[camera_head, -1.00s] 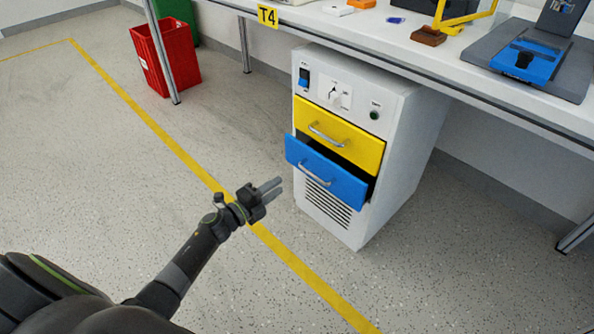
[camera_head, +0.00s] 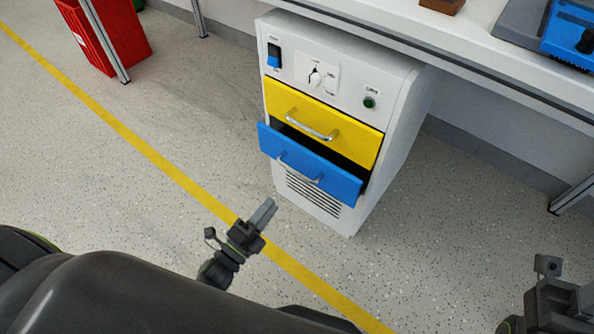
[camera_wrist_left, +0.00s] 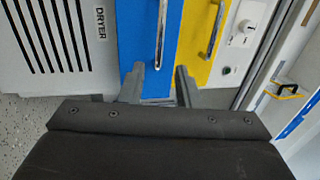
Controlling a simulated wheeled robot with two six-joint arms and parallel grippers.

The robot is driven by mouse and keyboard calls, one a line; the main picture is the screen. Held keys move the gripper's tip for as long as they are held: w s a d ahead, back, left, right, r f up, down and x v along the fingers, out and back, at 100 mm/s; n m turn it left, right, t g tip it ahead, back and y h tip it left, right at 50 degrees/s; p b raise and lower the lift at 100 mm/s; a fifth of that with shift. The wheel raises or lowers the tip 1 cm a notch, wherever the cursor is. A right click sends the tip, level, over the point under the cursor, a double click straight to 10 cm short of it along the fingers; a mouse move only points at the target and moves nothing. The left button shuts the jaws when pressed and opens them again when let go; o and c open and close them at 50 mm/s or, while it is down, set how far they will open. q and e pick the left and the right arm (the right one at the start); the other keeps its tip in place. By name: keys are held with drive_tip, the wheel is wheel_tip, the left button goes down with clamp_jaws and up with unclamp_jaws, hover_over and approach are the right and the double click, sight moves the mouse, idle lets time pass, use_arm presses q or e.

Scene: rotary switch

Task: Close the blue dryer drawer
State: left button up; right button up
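The blue drawer (camera_head: 332,181) is the lower drawer of the white dryer cabinet (camera_head: 400,120). It is pulled out a little, with a dark gap above its front, and has a silver handle (camera_head: 298,170). My left gripper (camera_head: 266,212) is in front of the drawer, low and to the left, apart from it and empty. In the left wrist view the two fingers (camera_wrist_left: 160,78) are spread, pointing at the blue front (camera_wrist_left: 136,30) and its handle. My right gripper (camera_head: 562,305) is at the lower right corner, cut off; its fingers cannot be made out.
The yellow drawer (camera_head: 325,125) above looks shut. A control panel with a dial (camera_head: 316,79) is on top. The cabinet stands under a white table (camera_head: 480,50). A red bin (camera_head: 105,35) is at the upper left. The floor before the cabinet is clear.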

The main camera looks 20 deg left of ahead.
sight(297, 172)
use_arm(q)
drive_tip(key=b+x, duration=0.1)
drive_tip(key=x, duration=1.1)
drive_tip(key=shift+w+b, duration=0.25)
drive_tip(key=shift+b, duration=0.05)
clamp_jaws()
